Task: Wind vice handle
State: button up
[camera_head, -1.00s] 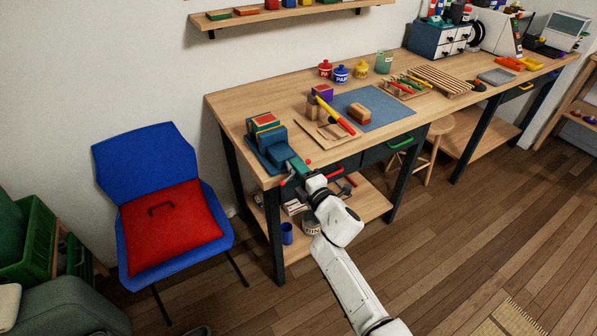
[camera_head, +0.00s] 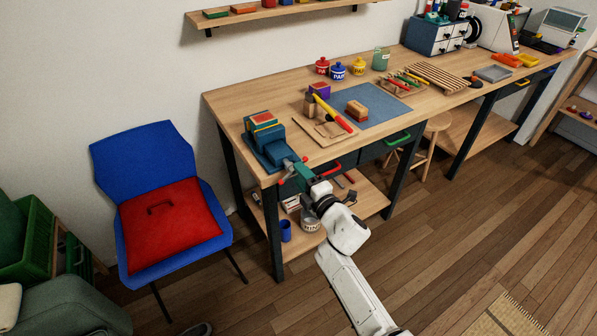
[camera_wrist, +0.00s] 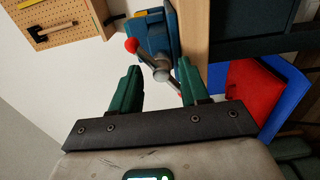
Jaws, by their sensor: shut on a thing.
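The blue vice (camera_head: 266,141) is fixed at the left front corner of the wooden workbench (camera_head: 230,108). Its handle, a grey bar with red ball ends, faces the front; one red end (camera_head: 279,183) shows low at the left. In the wrist view, the handle (camera_wrist: 148,60) runs at a slant, with one red ball at upper left and a red end near the right finger. In the head view, my gripper (camera_head: 303,173) is right in front of the vice.
A wooden board (camera_head: 322,131) with a yellow and red tool lies right of the vice. A blue mat (camera_head: 372,106) lies farther right. A blue chair (camera_head: 145,155) with a red cushion stands left of the bench. The floor in front is open.

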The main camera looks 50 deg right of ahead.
jog(key=v, duration=0.9)
jog(key=shift+p, duration=0.4)
jog(key=shift+s, duration=0.15)
dwell(0.6)
jog(key=b+v, duration=0.2)
jog(key=v, duration=0.8)
jog(key=shift+s, duration=0.35)
jog(key=shift+a+r, duration=0.1)
jog(key=shift+a, duration=0.05)
